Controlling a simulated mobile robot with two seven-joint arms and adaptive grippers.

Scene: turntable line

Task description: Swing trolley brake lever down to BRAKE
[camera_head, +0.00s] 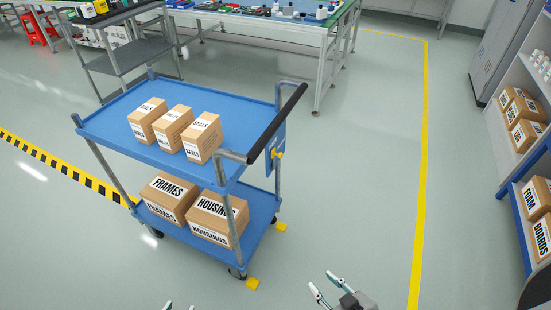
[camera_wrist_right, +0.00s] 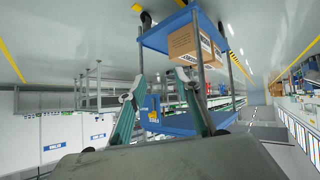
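The blue trolley (camera_head: 110,125) stands left of centre in the head view, with a black handle bar (camera_head: 277,122) at its right end. Below the handle, a yellow brake lever (camera_head: 277,153) sits on a blue plate (camera_head: 269,165); its lettering is too small to read. The plate also shows, turned over, in the right wrist view (camera_wrist_right: 152,104). My right gripper (camera_head: 322,281) is open and empty, in front of the trolley and apart from the lever. Its spread fingers also show in the wrist view (camera_wrist_right: 160,77). Only the separated fingertips of my left gripper (camera_head: 179,306) show at the bottom edge.
Several cartons (camera_head: 202,137) ride on the trolley's two shelves. Yellow blocks (camera_head: 253,284) lie on the floor by its wheels. A shelf rack with boxes (camera_head: 537,197) stands at the right. A workbench (camera_head: 322,60) stands behind. Floor between trolley and yellow line (camera_head: 420,190) is clear.

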